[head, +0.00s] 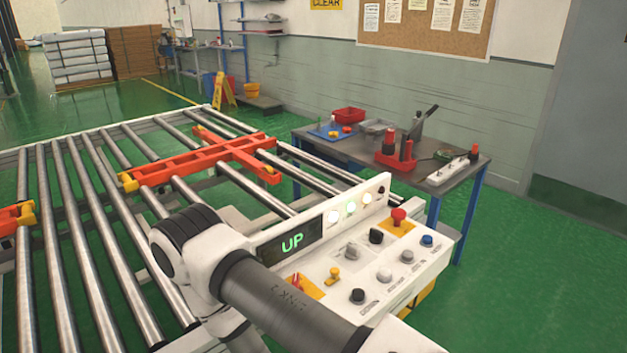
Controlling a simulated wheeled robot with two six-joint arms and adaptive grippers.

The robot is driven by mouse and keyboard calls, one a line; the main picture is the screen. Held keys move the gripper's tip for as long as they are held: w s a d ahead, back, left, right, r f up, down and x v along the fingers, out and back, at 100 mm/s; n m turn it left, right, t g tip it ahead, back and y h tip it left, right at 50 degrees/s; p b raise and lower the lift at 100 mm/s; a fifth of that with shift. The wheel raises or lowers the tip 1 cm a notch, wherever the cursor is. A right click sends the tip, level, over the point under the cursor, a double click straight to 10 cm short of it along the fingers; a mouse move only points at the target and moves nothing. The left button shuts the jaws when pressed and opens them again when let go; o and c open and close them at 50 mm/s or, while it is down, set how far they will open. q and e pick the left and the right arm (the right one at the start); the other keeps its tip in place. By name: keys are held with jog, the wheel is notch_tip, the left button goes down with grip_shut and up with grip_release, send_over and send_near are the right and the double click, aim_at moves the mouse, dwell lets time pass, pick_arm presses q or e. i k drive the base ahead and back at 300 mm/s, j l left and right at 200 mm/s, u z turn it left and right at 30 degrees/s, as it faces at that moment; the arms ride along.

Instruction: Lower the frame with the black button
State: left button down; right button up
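The white control panel (320,262) stands at the right end of the roller table, and its display (291,243) reads "UP" in green. A round black button (357,296) sits near the panel's front edge. A second black control (376,236), like a knob, sits farther back. The orange frame (200,160) with yellow ends lies between the rollers; a similar orange piece (15,217) is cut off at the left edge. I cannot judge the frame's height against the rollers. One of my arms crosses in front of the panel and hides part of it. Neither gripper is visible.
A red mushroom button (398,216), a blue button (427,240), grey buttons (384,274) and a yellow control (333,275) are close by on the panel. A grey workbench (340,147) with tools stands behind. Green floor (520,290) is clear at the right.

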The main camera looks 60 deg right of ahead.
aim_at(358, 295)
jog(key=z, duration=1.95)
jog(key=i+l, duration=0.05)
